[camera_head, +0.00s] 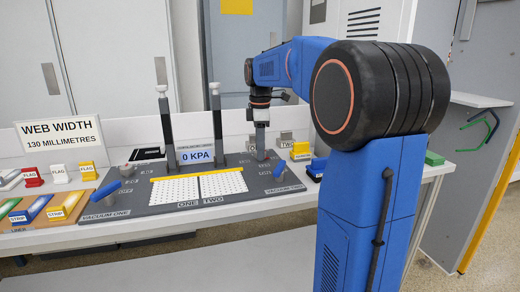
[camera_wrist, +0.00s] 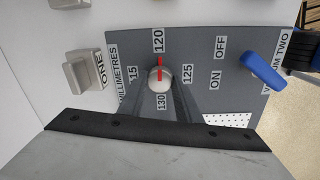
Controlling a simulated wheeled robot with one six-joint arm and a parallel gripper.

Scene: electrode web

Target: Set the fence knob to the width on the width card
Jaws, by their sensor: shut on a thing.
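The width card (camera_head: 60,134) stands at the left in the head view and reads "WEB WIDTH 130 MILLIMETRES". The fence knob (camera_wrist: 160,78) is a round pale knob with a red pointer on the grey panel in the wrist view. Its pointer aims at the 120 label (camera_wrist: 158,40). The 125 label (camera_wrist: 187,73) is to its right, the 130 label (camera_wrist: 161,102) below it, and a partly hidden label ending in 15 to its left. My gripper (camera_head: 262,152) reaches down at the panel's back right and is shut on the knob, whose grip is partly hidden.
A blue lever (camera_wrist: 265,70) stands beside the ON and OFF labels. Another blue lever (camera_head: 105,190) is at the panel's left. The dotted white plates (camera_head: 200,187) lie mid-panel, with a post (camera_head: 166,125) behind. Strips and flags lie at the left.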

